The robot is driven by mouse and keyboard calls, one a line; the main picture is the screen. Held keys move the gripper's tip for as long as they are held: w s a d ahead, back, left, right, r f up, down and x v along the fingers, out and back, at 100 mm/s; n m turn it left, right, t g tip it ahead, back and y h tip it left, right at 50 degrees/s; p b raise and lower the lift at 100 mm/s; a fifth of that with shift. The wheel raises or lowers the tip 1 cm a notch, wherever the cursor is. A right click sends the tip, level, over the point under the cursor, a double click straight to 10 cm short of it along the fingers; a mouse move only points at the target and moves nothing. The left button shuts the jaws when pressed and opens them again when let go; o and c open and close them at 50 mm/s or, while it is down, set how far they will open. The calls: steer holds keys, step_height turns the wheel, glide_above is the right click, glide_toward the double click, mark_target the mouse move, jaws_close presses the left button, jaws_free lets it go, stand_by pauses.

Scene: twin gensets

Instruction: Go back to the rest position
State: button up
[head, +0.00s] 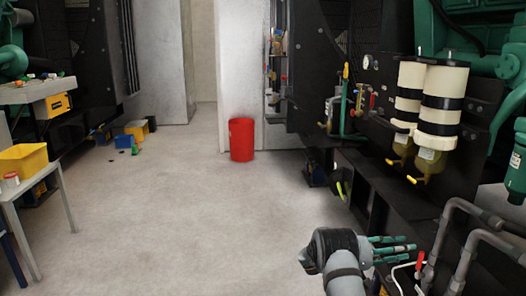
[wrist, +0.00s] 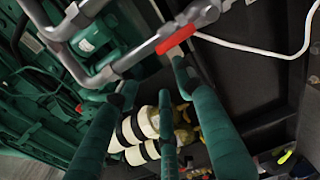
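My gripper (head: 405,248) is at the lower right of the head view, its green fingers pointing right towards the grey pipes. In the wrist view its fingers (wrist: 157,92) are spread apart with nothing held between them. A red valve handle (head: 419,261) on the pipework is close by the fingertips. The same red handle (wrist: 181,38) shows in the wrist view just past one fingertip. Whether the finger touches it, I cannot tell. The rest position is not marked in either view.
Grey pipes (head: 462,252) and two white filter canisters (head: 441,100) stand at the right genset. A red bin (head: 241,139) is on the floor at the back. A table with a yellow bin (head: 22,160) is at left. The middle floor is clear.

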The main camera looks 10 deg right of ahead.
steer(key=w+a+f+t+b, duration=0.2)
steer(key=w+a+f+b, duration=0.1)
steer(key=a+f+b, duration=0.3)
steer(key=d+r+b, duration=0.1)
steer(key=d, duration=0.5)
steer(key=shift+w+d+r+n+b, duration=0.15)
steer(key=shift+r+n+b, duration=0.05)
steer(key=shift+n+b, duration=0.1)
